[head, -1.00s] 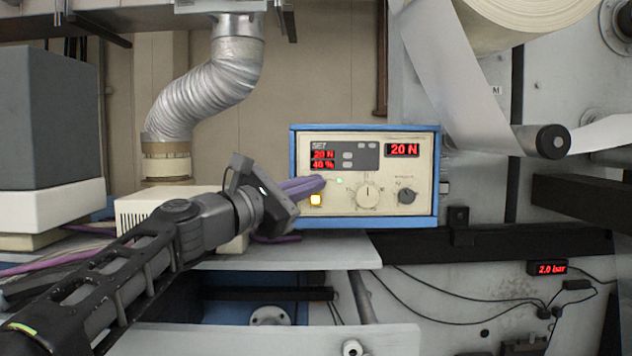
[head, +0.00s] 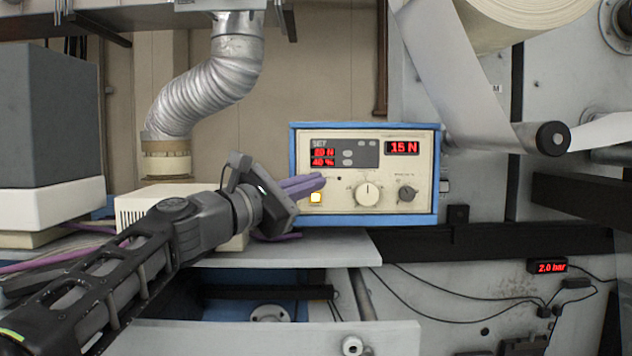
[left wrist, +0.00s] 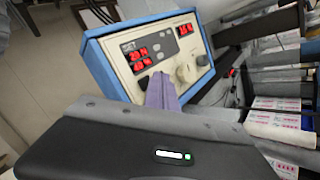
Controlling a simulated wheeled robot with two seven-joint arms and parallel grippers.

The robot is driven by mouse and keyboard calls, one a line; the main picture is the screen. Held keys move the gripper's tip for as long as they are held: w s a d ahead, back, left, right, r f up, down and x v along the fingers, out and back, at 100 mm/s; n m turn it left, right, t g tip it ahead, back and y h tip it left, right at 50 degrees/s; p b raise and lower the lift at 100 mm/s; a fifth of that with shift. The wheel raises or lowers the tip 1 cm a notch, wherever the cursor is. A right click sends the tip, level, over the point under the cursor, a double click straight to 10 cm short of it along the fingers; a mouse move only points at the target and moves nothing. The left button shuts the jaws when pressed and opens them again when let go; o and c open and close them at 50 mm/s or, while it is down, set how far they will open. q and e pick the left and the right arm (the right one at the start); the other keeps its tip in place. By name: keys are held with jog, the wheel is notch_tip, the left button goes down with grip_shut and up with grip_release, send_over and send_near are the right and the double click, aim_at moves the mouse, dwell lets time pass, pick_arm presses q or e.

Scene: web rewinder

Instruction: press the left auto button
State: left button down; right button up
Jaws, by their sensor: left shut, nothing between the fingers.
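The control box (head: 400,172) has a blue frame and a cream face, and stands on a shelf. A lit yellow-orange square button (head: 316,198) is at its lower left; labels are too small to read, so I cannot tell whether it is the auto button. My left gripper (head: 318,182) is shut and empty, its purple fingers pointing at the face just above the lit button. They may hide something behind them. Contact cannot be told. The left wrist view shows the fingers (left wrist: 158,82) in front of the box's lower edge (left wrist: 125,88). My right gripper is not in view.
The box has a SET display (head: 322,156), a display reading 15 N (head: 403,148), a large knob (head: 368,194) and a small dark knob (head: 407,194). A silver hose (head: 205,85) hangs behind my arm. A web roll (head: 515,22) is at upper right.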

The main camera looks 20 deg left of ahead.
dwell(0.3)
pick_arm(q)
jog(key=shift+s+d+b, duration=0.2)
jog(key=shift+s+d, duration=0.25)
jog(key=shift+s, duration=0.45)
jog(key=shift+s+d+b, duration=0.25)
jog(key=shift+s+d, duration=0.15)
jog(key=shift+s, duration=0.5)
jog(key=shift+s+d+b, duration=0.2)
jog(key=shift+s+d, duration=0.25)
jog(key=shift+s, duration=0.45)
jog(key=c, duration=2.2)
grip_release()
